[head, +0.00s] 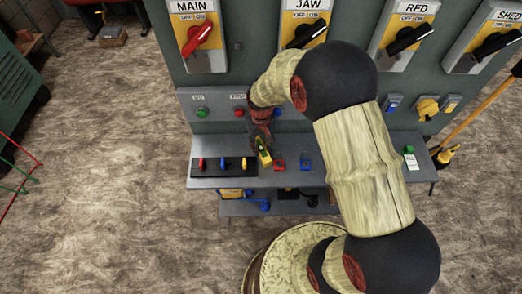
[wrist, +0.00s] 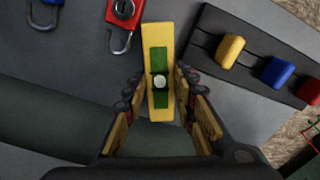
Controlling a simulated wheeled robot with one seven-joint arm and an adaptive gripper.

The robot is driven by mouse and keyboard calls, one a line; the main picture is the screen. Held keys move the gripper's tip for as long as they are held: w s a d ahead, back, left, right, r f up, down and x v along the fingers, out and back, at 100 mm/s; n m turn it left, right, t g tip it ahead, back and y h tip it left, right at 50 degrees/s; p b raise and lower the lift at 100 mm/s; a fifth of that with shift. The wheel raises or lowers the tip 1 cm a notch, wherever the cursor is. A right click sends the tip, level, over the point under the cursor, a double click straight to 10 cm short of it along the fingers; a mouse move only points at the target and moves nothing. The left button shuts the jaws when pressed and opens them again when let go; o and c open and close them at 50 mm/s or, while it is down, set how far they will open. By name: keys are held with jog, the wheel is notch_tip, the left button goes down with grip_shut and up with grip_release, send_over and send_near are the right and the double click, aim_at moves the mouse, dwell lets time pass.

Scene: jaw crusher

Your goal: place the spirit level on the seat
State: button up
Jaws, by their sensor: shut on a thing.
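The spirit level (wrist: 157,40) is a yellow bar with a green vial window in its middle. In the wrist view it stands between the two fingers of my gripper (wrist: 160,95), which is shut on it. In the head view the level (head: 264,156) shows small, just above the grey shelf under the control panel, with my gripper (head: 260,140) behind it. I cannot tell whether it touches the shelf. A red surface (head: 83,2) at the top left edge of the head view may be the seat; most of it is cut off.
The grey shelf (head: 385,146) carries a black strip (head: 210,172) with coloured pieces, a red padlock (head: 279,164) and a blue padlock (head: 305,164). Switches line the panel (head: 240,60) above. Floor at left is mostly clear.

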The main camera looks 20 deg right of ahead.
grip_shut()
